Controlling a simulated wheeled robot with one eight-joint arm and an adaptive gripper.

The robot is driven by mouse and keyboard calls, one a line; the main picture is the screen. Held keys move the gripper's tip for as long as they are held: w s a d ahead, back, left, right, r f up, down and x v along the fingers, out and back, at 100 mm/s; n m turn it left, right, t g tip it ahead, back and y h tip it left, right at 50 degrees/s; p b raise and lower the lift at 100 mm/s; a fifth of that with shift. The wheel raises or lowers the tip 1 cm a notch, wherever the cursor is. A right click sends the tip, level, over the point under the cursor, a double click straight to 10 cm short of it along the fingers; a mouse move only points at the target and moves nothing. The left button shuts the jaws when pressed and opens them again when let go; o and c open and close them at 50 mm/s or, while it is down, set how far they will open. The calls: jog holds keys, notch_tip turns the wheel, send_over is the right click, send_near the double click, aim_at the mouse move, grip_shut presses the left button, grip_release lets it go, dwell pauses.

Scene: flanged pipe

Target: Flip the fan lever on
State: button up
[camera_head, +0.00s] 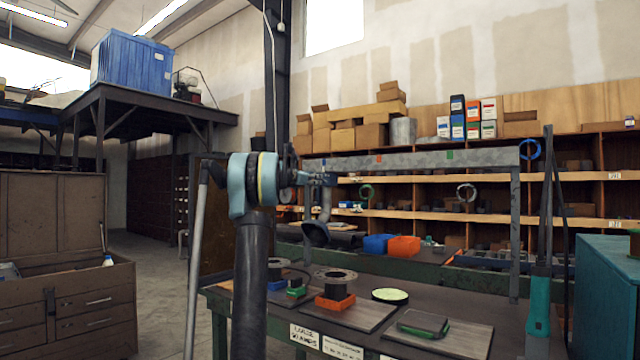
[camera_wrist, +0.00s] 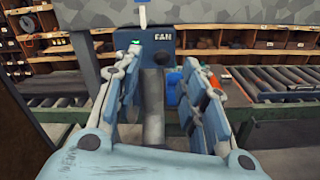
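The fan switch box (camera_wrist: 165,40) is a dark blue box marked FAN, straight ahead in the wrist view. A small green spot shows at the box's left, by my left fingertip. My gripper (camera_wrist: 162,60) is open, with its two fingers apart and nothing held between them. Its tips are in front of and below the lever; I cannot tell if they touch the box. In the head view my gripper (camera_head: 308,179) is small and side-on near the grey beam.
A grey beam (camera_head: 420,158) on posts spans above the workbench. A grey pipe (camera_wrist: 153,110) hangs below the box, seen between my fingers. The bench (camera_head: 375,318) carries flanges, orange and green holders. Blue and orange bins (camera_head: 403,246) and shelves stand behind.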

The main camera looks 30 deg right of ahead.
jog(key=shift+x, duration=3.25)
jog(key=shift+c, duration=0.3)
